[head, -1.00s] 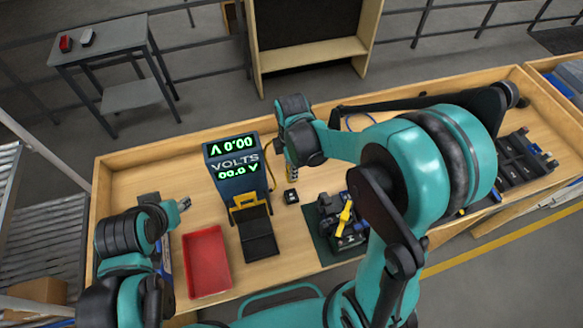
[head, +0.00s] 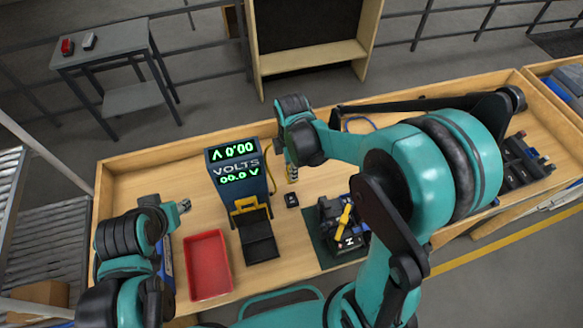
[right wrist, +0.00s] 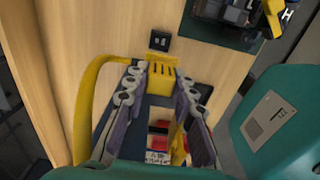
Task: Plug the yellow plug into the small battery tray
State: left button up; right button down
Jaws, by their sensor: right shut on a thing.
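My right gripper (right wrist: 158,85) is shut on the yellow plug (right wrist: 162,78), whose slotted end points up in the right wrist view. Its yellow cable (right wrist: 84,105) loops to the left. In the head view the plug (head: 291,174) shows under my right wrist, beside the meter. A small black block (head: 291,199) lies apart from it on the bench; it also shows in the right wrist view (right wrist: 160,41). A black assembly (head: 328,214) with a yellow bar sits on a dark green mat. I cannot tell which part is the small battery tray. My left gripper (head: 183,206) is small in view.
A blue volt meter (head: 222,160) reads zero, with a black tray (head: 259,240) in front. A red bin (head: 208,265) stands to its left. A black rack (head: 520,165) is at the right. Bare bench lies around the small black block.

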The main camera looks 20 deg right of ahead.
jog(key=m+b, duration=0.1)
jog(key=m, duration=0.2)
jog(key=shift+f+m, duration=0.1)
jog(key=shift+m, duration=0.3)
jog(key=m, duration=0.5)
jog(key=shift+b, duration=0.4)
jog(key=m, duration=0.4)
jog(key=shift+m+b, duration=0.4)
jog(key=m, duration=0.4)
jog(key=s+d, duration=0.3)
jog(key=d, duration=0.6)
jog(key=s+d, duration=0.4)
jog(key=d, duration=0.4)
jog(key=shift+d+b, duration=0.3)
jog(key=shift+d, duration=0.1)
